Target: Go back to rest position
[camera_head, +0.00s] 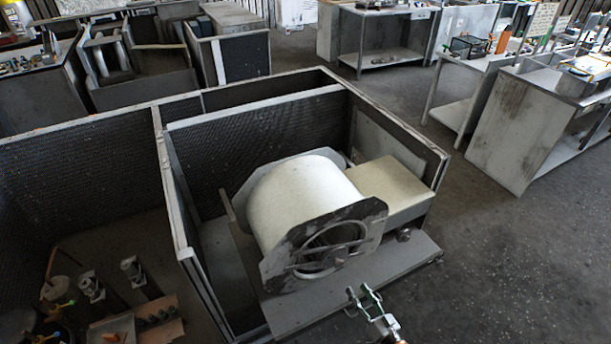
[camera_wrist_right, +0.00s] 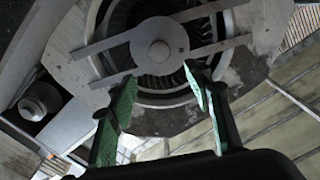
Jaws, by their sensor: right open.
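My right gripper (camera_head: 363,303) shows at the lower middle of the head view, in front of the blower housing (camera_head: 306,200). Its two green-padded fingers are spread apart with nothing between them. In the right wrist view the open fingers (camera_wrist_right: 160,95) point toward the round hub (camera_wrist_right: 159,45) and crossbars of the blower's face, and I see no contact. The housing is a pale drum between dark end plates. It rests on a grey base plate (camera_head: 395,270). My left gripper is not in view.
Mesh-walled partitions (camera_head: 85,170) surround the housing on the left and back. A beige box (camera_head: 390,190) sits right of the drum. Workbenches (camera_head: 540,115) stand at the upper right. Bare floor (camera_head: 500,250) lies open at the right. Small parts sit in the lower left bay.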

